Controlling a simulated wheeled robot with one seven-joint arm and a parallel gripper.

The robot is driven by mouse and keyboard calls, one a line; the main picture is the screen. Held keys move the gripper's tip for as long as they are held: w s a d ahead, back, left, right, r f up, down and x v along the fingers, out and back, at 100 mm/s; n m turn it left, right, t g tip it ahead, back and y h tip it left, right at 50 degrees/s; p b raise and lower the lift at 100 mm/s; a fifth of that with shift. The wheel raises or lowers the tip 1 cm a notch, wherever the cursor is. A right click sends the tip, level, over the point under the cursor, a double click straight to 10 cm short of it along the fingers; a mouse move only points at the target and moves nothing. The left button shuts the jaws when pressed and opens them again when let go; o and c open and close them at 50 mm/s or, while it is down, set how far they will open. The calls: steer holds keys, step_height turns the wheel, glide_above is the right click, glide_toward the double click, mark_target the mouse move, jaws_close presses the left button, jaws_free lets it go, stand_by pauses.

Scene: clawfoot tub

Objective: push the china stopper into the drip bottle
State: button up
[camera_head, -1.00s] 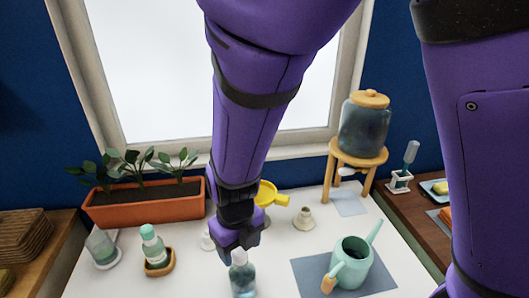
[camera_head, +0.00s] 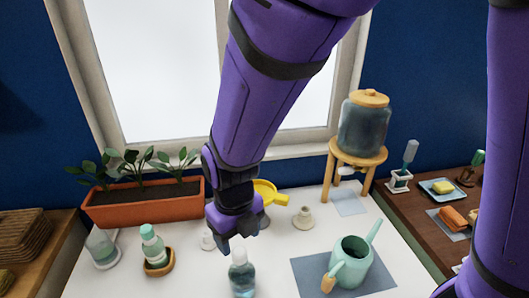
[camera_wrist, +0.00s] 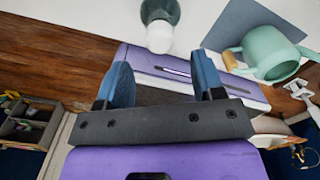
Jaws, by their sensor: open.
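The drip bottle (camera_head: 242,279) is clear with teal liquid and stands upright on the white surface at the front middle. The pale china stopper (camera_head: 238,256) is at its mouth; how deep it sits I cannot tell. In the wrist view the round white stopper (camera_wrist: 159,37) shows in front of the dark teal bottle body (camera_wrist: 160,10), beyond my fingertips. My gripper (camera_head: 229,243) is above and slightly left of the bottle top. In the wrist view its two blue fingers (camera_wrist: 162,64) stand apart with nothing between them.
A mint watering can (camera_head: 351,262) stands on a grey mat (camera_head: 305,279) to the right. A green-capped bottle (camera_head: 152,245) sits in a wooden dish at left. A small white object (camera_head: 207,240), a cream pot (camera_head: 303,218) and a yellow item (camera_head: 268,193) are behind.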

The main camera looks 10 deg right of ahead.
steer(key=shift+r, duration=1.2)
steer(key=shift+r, duration=5.35)
steer(key=w+d+n+g+y, duration=0.2)
steer(key=w+d+n+y, duration=0.1)
steer(key=d+n, duration=1.1)
steer(key=s+d+r+n+t+h, duration=0.1)
steer(key=s+d+r+n+t, duration=0.2)
steer(key=s+d+r+n, duration=0.2)
steer(key=s+d+r+n+t+h, duration=0.2)
steer(key=s+d+r+n+t, duration=0.2)
steer(key=d+n, duration=0.5)
steer(key=shift+s+d+r+n, duration=0.2)
steer(key=shift+s+r+n, duration=0.25)
steer(key=shift+r+n, duration=0.45)
